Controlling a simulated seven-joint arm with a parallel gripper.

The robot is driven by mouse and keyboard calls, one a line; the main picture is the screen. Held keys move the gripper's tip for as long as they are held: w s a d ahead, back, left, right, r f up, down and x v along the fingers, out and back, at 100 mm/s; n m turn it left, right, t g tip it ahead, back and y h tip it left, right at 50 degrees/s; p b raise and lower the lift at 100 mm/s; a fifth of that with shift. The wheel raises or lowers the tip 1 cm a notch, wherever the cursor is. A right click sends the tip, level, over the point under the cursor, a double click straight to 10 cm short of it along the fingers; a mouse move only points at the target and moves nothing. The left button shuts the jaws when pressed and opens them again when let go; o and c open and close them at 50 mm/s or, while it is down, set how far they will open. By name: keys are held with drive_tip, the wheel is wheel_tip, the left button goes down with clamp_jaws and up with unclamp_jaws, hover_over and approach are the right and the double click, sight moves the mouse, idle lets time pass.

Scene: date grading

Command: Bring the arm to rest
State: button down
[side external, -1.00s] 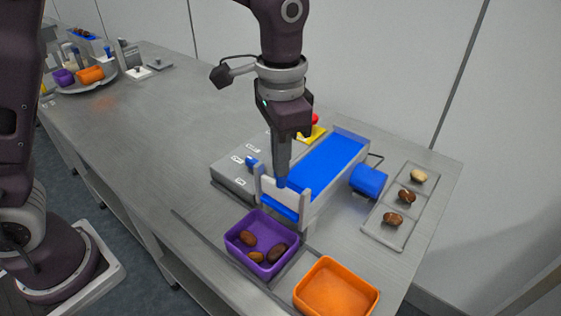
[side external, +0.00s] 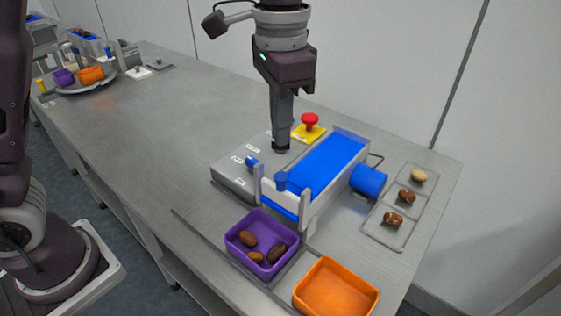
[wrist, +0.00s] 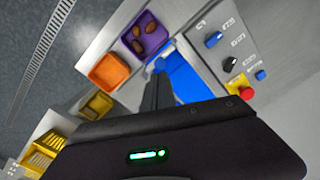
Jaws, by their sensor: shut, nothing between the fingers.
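My gripper (side external: 281,148) is shut and empty. It points down above the grey control box (side external: 232,186), beside the blue conveyor belt (side external: 325,165), apart from both as far as I can tell. The purple bin (side external: 262,243) holds several brown dates, and the orange bin (side external: 336,290) is empty. A white gate with a blue knob (side external: 281,181) stands at the belt's near end.
A clear tray (side external: 385,235) with three dates lies at the right. A blue motor (side external: 369,181) sticks out beside the belt. The table's left middle (side external: 170,130) is clear.

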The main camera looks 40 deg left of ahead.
drive_tip(key=s+a+r+n+t, duration=0.3)
drive_tip(key=s+a+r, duration=0.2)
drive_tip(key=s+a, duration=0.55)
drive_tip(key=s+a+f+n+t, duration=0.2)
drive_tip(key=s+a+f+n, duration=0.1)
drive_tip(key=s, duration=0.6)
drive_tip(key=shift+s+f+t, duration=0.2)
drive_tip(key=shift+f+t, duration=0.1)
drive_tip(key=shift+f, duration=0.1)
